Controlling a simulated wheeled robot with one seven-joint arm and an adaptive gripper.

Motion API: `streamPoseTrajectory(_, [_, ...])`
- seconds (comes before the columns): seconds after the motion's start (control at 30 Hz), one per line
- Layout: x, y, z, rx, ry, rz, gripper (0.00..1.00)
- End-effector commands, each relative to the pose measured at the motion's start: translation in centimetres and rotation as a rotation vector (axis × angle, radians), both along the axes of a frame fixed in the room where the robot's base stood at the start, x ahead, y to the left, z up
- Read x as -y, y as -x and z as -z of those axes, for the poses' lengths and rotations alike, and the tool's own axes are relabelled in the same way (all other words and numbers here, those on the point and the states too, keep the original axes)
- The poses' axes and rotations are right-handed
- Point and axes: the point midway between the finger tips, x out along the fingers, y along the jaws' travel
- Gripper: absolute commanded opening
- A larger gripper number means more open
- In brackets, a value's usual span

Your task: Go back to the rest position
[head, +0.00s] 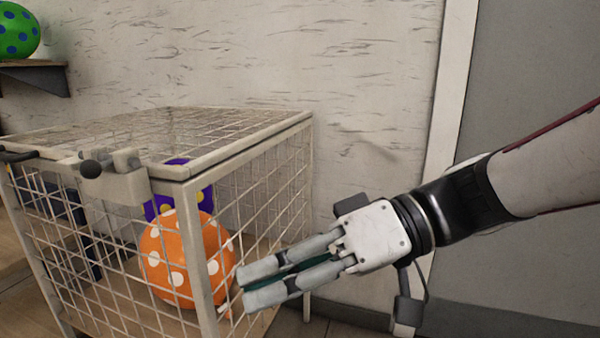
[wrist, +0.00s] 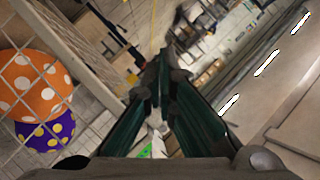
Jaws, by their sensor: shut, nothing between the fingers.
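My gripper (head: 243,290) is shut and empty. In the head view it reaches in from the right, its fingers pointing left beside the right side of a wire cage (head: 290,165). The fingers overlap the cage's front corner post area in the picture; I cannot tell whether they touch it. In the wrist view the gripper (wrist: 163,60) shows its two dark green fingers meeting at the tips.
Inside the cage are an orange balloon with white dots (head: 160,250) and a purple one with yellow dots (head: 165,205). A latch (head: 110,172) sits on the cage's front top edge. A green balloon (head: 18,32) rests on a shelf (head: 35,75). Wall space above my arm is clear.

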Motion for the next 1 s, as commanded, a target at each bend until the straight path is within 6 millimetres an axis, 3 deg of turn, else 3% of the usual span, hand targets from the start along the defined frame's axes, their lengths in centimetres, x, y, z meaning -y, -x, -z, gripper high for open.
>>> streamPoseTrajectory(0.03, [0.9,2.2,0.9,-0.051,0.107,-0.006,0.0])
streamPoseTrajectory(0.2, [5.7,7.7,4.8,-0.228,0.487,0.076,0.0])
streamPoseTrajectory(0.4, [13.0,11.4,7.9,-0.34,0.869,0.328,0.0])
streamPoseTrajectory(0.73, [22.8,13.4,9.0,-0.348,1.193,0.807,0.0])
streamPoseTrajectory(1.0, [22.7,12.1,4.2,-0.326,1.177,0.816,0.0])
